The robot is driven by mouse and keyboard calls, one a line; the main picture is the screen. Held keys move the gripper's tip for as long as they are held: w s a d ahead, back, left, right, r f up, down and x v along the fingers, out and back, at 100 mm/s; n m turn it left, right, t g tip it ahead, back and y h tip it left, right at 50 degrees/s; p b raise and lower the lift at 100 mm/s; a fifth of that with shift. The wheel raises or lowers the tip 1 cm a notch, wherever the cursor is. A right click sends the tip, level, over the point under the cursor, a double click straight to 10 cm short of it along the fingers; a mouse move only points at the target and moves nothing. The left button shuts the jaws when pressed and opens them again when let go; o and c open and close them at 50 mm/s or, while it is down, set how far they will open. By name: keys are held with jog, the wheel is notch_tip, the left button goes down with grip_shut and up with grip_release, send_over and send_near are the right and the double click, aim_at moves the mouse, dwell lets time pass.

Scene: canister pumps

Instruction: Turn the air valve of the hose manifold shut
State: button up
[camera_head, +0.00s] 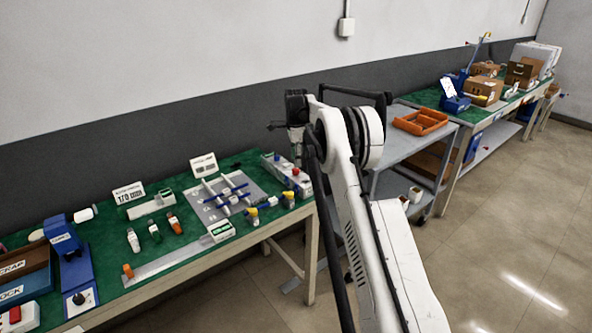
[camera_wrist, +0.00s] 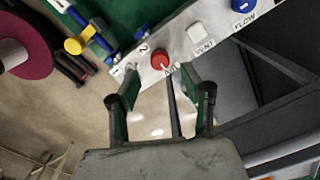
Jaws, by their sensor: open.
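A pale panel (camera_wrist: 190,45) crosses the top of the wrist view, with a round red knob (camera_wrist: 160,59) on its face. A small label beside the knob seems to read "AIR", but it is blurred. The head view shows what looks like the same unit as a pale box (camera_head: 283,174) with a red knob (camera_head: 295,170) at the right end of the green table. My gripper (camera_wrist: 160,82) is open and empty in the wrist view. The red knob appears just beyond the fingertips, between them; I see no contact. My arm and wrist partly hide the area right of the box.
The panel also carries a white "VENT" part (camera_wrist: 195,35) and a blue "FLOW" knob (camera_wrist: 242,5). A yellow-and-blue fitting (camera_wrist: 73,46) lies left of it. A grey plate with blue-barred parts (camera_head: 228,197) stands left of the box. A grey cart (camera_head: 400,150) stands right of the table.

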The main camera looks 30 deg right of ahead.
aim_at(296, 169)
jog(key=shift+f, duration=2.55)
jog(key=shift+c, duration=0.3)
grip_shut()
